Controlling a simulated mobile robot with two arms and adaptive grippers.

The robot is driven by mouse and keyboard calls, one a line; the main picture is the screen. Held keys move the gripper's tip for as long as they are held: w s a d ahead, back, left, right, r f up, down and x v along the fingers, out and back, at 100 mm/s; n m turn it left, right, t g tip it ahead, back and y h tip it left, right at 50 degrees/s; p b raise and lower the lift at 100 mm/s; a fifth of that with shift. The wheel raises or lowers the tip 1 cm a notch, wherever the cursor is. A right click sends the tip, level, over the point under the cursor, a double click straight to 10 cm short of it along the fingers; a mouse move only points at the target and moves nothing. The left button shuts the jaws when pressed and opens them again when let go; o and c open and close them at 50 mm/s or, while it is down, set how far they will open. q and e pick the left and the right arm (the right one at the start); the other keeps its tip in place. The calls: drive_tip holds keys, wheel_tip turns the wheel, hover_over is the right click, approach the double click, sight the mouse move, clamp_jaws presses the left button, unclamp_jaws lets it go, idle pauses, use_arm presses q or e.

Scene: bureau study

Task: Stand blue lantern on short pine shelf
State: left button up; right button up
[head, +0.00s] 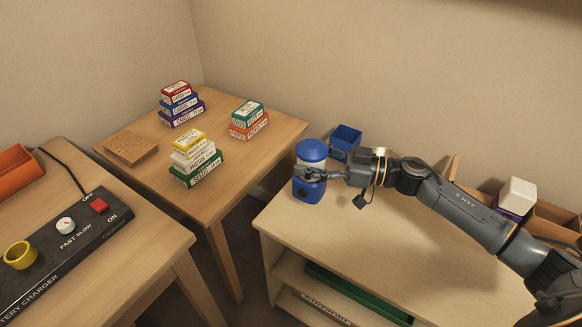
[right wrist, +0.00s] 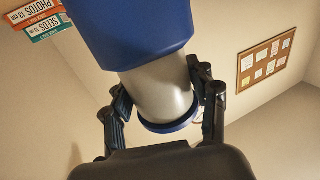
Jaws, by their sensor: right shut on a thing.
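The blue lantern (head: 309,187) has a blue base, a pale middle and a blue cap. It is upright at the back left corner of the pine shelf unit's top (head: 400,240); I cannot tell whether its base touches. My right gripper (head: 322,174) reaches in from the right and is shut on the lantern. In the right wrist view the lantern (right wrist: 160,85) sits between the two fingers of the gripper (right wrist: 158,82), which close around its pale middle. My left gripper is not in view.
A blue open box (head: 346,139) stands just behind the lantern. A wooden tray and a white block (head: 518,195) are at the right. A table with stacked boxes (head: 196,163) and a battery charger (head: 70,240) are at the left. The shelf top's front is clear.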

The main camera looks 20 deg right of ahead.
sight(324, 157)
drive_tip(key=s+d+r, duration=0.2)
drive_tip(key=s+d, duration=0.3)
drive_tip(key=shift+r+p, duration=0.3)
drive_tip(key=shift+r, duration=0.1)
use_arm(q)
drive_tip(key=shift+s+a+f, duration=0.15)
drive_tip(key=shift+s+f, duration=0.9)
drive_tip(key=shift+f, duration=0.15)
use_arm(e)
drive_tip(key=shift+s+d+r, duration=0.35)
drive_tip(key=shift+s+d, duration=0.1)
drive_tip(key=shift+d, duration=0.05)
